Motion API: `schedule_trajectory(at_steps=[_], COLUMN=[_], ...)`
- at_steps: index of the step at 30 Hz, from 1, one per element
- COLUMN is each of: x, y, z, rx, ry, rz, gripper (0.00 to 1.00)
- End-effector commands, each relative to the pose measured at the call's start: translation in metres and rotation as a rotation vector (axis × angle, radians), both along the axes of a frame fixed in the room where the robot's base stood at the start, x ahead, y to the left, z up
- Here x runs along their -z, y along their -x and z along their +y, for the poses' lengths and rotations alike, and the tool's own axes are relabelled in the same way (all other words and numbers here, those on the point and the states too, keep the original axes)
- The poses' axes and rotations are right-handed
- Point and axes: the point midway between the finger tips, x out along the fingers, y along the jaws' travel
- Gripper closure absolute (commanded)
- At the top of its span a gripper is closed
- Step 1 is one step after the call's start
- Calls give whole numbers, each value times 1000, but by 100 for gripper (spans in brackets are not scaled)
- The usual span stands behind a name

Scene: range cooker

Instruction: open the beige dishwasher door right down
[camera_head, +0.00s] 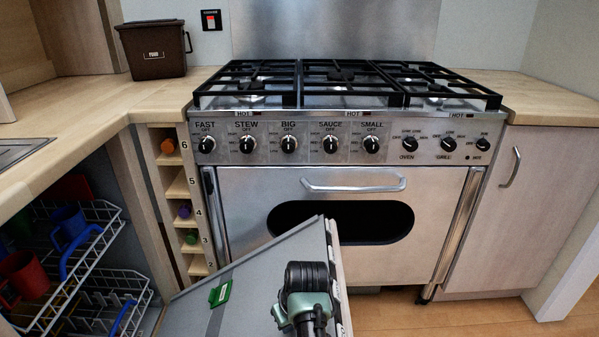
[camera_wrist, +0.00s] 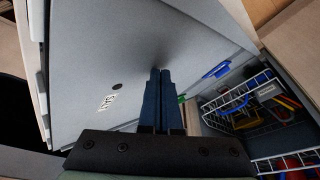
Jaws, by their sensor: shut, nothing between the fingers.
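The dishwasher door (camera_head: 255,262) is partly open and tilted, showing its grey inner face; its beige outer edge is narrow in the head view. In the wrist view the grey inner face (camera_wrist: 110,45) fills much of the picture. My gripper (camera_wrist: 160,72) is shut and empty, with its fingertips at the inner face of the door; a dark shadow lies at the tips, but I cannot tell if they touch. In the head view my arm's end covers the lower part of the door and the fingertips are hidden.
Dishwasher racks (camera_head: 75,265) with a blue mug (camera_head: 68,226) and a red mug (camera_head: 22,275) stand at the left. The range cooker (camera_head: 340,185) is just behind the door, with its oven handle (camera_head: 353,186) protruding. Wooden floor (camera_head: 440,318) is clear at the lower right.

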Motion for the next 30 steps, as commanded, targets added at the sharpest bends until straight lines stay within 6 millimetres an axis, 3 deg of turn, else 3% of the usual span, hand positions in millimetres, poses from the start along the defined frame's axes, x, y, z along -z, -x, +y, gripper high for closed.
schedule_trajectory(at_steps=[1,30], x=[11,109], y=[2,2], z=[0,1], rx=[-1,-1], ry=[0,-1], rz=[6,5], gripper=[100,100])
